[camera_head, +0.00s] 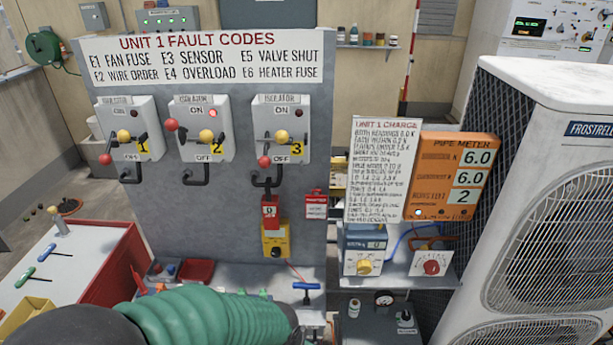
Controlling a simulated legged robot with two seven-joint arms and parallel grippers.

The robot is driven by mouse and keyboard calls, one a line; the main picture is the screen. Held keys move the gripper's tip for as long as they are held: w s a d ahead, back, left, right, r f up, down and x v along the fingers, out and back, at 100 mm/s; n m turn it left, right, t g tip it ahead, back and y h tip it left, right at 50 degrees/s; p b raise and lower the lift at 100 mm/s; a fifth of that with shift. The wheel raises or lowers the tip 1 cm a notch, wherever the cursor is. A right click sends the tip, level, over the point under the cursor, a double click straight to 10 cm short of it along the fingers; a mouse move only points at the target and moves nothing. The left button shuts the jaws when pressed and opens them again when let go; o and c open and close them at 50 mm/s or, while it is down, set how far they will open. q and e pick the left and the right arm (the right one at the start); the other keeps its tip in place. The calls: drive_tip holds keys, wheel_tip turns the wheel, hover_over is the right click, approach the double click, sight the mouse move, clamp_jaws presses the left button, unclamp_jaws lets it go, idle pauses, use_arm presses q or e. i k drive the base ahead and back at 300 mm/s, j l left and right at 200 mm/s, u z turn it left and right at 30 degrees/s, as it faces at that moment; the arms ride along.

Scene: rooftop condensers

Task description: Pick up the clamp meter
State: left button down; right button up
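A yellow device with a dark round dial (275,240) is upright against the grey panel, below isolator 3. It may be the clamp meter, but I cannot tell for sure. A red tag or lock (270,212) is just above it, and a thin red lead runs from it down to the right. A green ribbed sleeve, which looks like part of my arm, crosses the bottom of the view and hides part of the bench front. I see no fingers of either gripper, and nothing is visibly held.
The grey panel (225,205) carries three isolators with levers. A red-sided tool bench (110,262) is at left. A blue T-handle (306,288) lies on the bench right of the yellow device. The orange pipe meter (455,175) and a large condenser (550,95) stand at right.

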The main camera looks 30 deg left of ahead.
sight(270, 208)
drive_tip(key=u, duration=1.15)
